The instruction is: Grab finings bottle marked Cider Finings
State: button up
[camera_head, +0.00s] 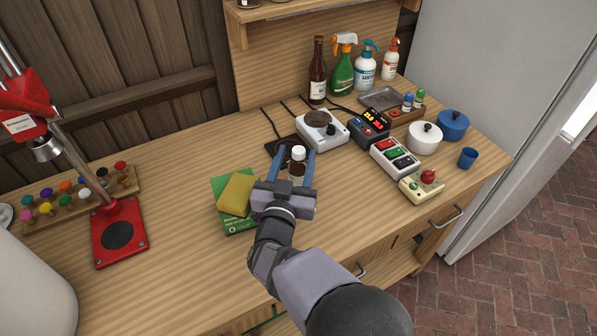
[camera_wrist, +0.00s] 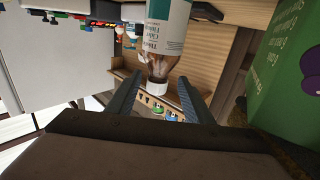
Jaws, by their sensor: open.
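A small brown bottle (camera_head: 297,170) with a white cap stands on the wooden counter in the head view. In the wrist view the bottle (camera_wrist: 168,28) appears upside down, with a white and teal label on which "Cider Finings" seems readable. My gripper (camera_head: 296,150) is open, with one blue-grey finger on each side of the bottle. In the wrist view the bottle's neck and cap lie between the gripper's fingers (camera_wrist: 160,78), with gaps visible. The bottle's lower part is partly hidden by my gripper in the head view.
A yellow sponge (camera_head: 236,194) lies on a green box (camera_head: 240,221) just left of my gripper. A white hotplate (camera_head: 324,137) stands close behind the bottle. A button panel (camera_head: 394,158) and white pot (camera_head: 424,139) are to the right.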

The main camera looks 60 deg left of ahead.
jog(key=p+x, duration=0.2)
jog(key=x, duration=0.3)
jog(key=shift+w+f, duration=0.1)
jog(key=shift+w, duration=0.2)
grip_shut()
